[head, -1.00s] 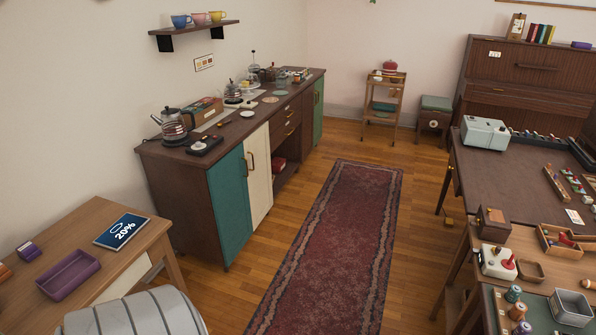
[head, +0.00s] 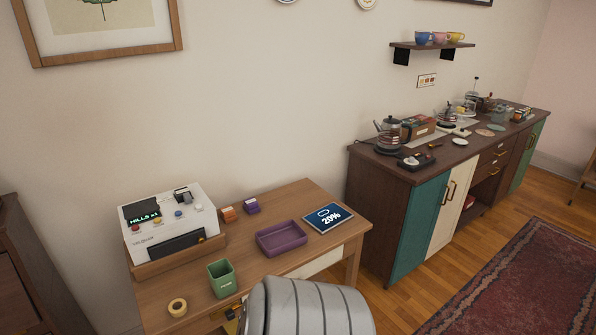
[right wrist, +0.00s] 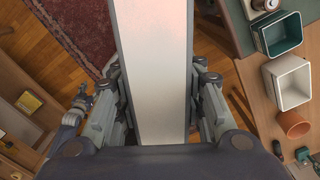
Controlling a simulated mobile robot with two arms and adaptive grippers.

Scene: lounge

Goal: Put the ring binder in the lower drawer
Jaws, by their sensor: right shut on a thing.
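In the right wrist view, my right gripper (right wrist: 158,100) is shut on a long pale grey, flat-faced thing, which I take to be the ring binder (right wrist: 153,50). It runs up out of the top of the picture, so its far end is hidden. I cannot tell whether this is the task's lower drawer.
A wooden desk (head: 335,249) holds a white machine, green cup, tape roll, purple tray (head: 282,238) and tablet. A grey ribbed chair (head: 312,310) stands before it. A dark wooden cabinet (head: 15,270) is at far left.

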